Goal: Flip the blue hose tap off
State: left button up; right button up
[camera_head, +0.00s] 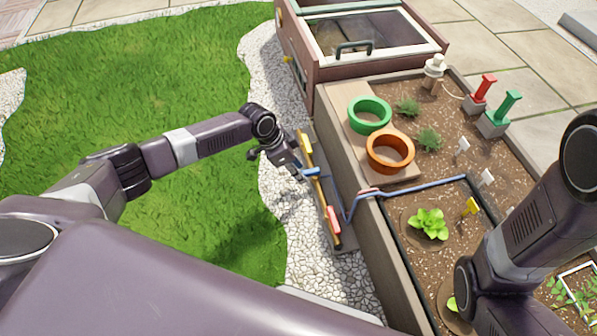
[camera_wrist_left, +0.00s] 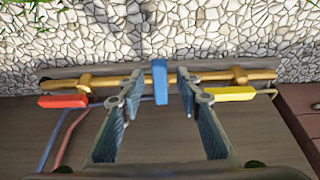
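The blue hose tap (camera_wrist_left: 160,82) is the middle one of three taps on a brass pipe (camera_head: 321,192). In the left wrist view its handle stands across the pipe, while the red tap (camera_wrist_left: 63,101) and yellow tap (camera_wrist_left: 227,93) lie along it. The blue tap shows small in the head view (camera_head: 312,173). My left gripper (camera_head: 299,174) is at the blue tap. In the left wrist view its open fingers stand on either side of the handle, with gaps on both sides. My right arm is at the lower right; its gripper is not visible.
A blue hose (camera_head: 408,188) runs from the pipe over the raised bed's edge. White gravel (camera_head: 285,215) and grass lie left.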

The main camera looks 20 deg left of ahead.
pick_arm(q)
jog(key=shift+c, duration=0.3)
grip_shut()
